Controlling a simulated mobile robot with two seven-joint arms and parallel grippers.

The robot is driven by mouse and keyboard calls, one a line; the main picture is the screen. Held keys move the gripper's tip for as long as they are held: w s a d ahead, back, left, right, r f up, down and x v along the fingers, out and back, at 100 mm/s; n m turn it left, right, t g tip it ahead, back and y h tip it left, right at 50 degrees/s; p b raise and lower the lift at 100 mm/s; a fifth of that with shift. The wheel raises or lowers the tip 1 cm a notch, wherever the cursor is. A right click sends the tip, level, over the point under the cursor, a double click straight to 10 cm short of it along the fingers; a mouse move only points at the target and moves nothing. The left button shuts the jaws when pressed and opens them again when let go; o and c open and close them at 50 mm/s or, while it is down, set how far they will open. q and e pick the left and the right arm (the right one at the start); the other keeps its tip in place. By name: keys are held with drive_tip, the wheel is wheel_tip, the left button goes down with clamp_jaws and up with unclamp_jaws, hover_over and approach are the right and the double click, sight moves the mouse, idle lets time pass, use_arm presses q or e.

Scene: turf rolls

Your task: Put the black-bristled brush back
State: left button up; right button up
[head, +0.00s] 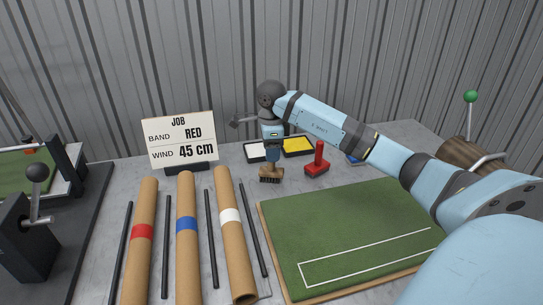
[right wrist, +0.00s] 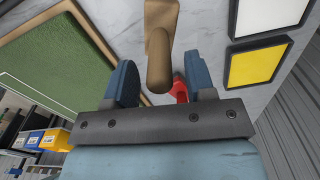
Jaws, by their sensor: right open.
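The black-bristled brush (head: 271,174) stands on the grey table with its brown block and dark bristles down, between the ink pads and the green turf. My right gripper (head: 271,155) is directly above it and hides most of the handle in the head view. In the right wrist view, the brown brush handle (right wrist: 160,62) shows between the two open blue fingers (right wrist: 163,88), with a gap visible on each side. I cannot tell whether a finger touches it. My left gripper is not in view.
A red stamp (head: 317,161) stands right of the brush. White (head: 255,151) and yellow (head: 298,146) pads lie behind. Banded cardboard tubes (head: 187,245) and dark rods fill the left front. A job sign (head: 180,139) stands at back left. The turf board (head: 350,220) lies right front.

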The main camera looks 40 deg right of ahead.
wheel_tip(320, 180, up, 10)
drive_tip(key=shift+f+p, duration=0.2)
drive_tip(key=shift+p, duration=0.1)
idle(0.4)
